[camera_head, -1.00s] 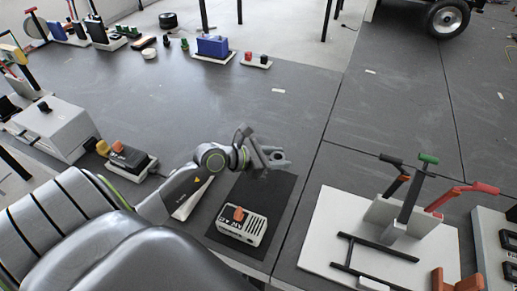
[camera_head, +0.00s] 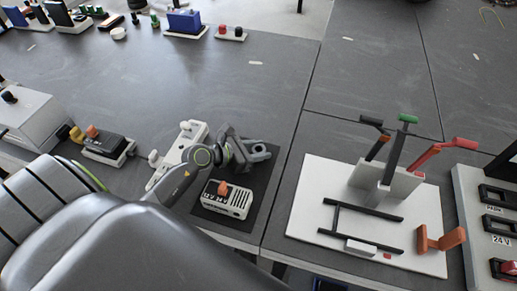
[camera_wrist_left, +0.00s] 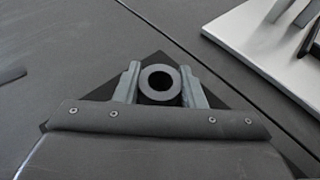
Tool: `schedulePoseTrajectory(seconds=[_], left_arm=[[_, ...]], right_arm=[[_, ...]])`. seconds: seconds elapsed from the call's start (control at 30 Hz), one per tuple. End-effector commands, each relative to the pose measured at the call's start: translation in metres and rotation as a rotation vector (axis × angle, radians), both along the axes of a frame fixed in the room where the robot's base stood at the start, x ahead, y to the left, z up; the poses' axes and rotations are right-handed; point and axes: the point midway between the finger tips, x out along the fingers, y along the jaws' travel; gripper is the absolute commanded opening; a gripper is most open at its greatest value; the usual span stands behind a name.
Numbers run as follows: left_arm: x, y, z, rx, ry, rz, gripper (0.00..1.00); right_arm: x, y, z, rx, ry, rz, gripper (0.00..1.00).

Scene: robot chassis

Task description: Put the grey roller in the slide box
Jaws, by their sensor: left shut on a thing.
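My left gripper (camera_head: 262,150) is above the back part of a black mat (camera_head: 236,228) in the head view. In the left wrist view the gripper (camera_wrist_left: 160,88) is shut on the grey roller (camera_wrist_left: 160,97), a thick dark grey ring with a round hole facing the camera. In the head view the roller is hard to tell from the fingers. A small white box (camera_head: 226,199) with an orange knob and vent slots sits on the mat, just in front of the gripper. I cannot tell which box is the slide box. My right gripper is not in view.
A white plate (camera_head: 310,220) with black, green and red levers stands to the right. A white knobbed plate (camera_head: 181,146) lies behind my left forearm.

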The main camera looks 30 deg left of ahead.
Motion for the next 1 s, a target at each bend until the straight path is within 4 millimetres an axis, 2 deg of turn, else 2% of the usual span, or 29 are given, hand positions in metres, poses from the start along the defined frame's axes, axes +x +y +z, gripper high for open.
schedulePoseTrajectory(seconds=[0.03, 0.07, 0.2, 0.6, 1.0], left_arm=[[0.0, 0.0, -0.003, 0.0, 0.0, 0.0, 0.13], [0.0, 0.0, -0.002, 0.0, 0.0, 0.0, 0.4], [0.0, 0.0, -0.002, 0.0, 0.0, 0.0, 0.58], [-0.002, 0.002, 0.003, 0.001, 0.002, 0.001, 0.58], [-0.062, 0.039, 0.029, 0.005, 0.003, -0.001, 0.58]], right_arm=[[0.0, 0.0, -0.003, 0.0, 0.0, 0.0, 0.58], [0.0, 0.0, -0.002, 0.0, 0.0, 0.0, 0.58], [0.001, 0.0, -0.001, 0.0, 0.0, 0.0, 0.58], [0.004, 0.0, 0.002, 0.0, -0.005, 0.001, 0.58], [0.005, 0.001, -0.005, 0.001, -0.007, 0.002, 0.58]])
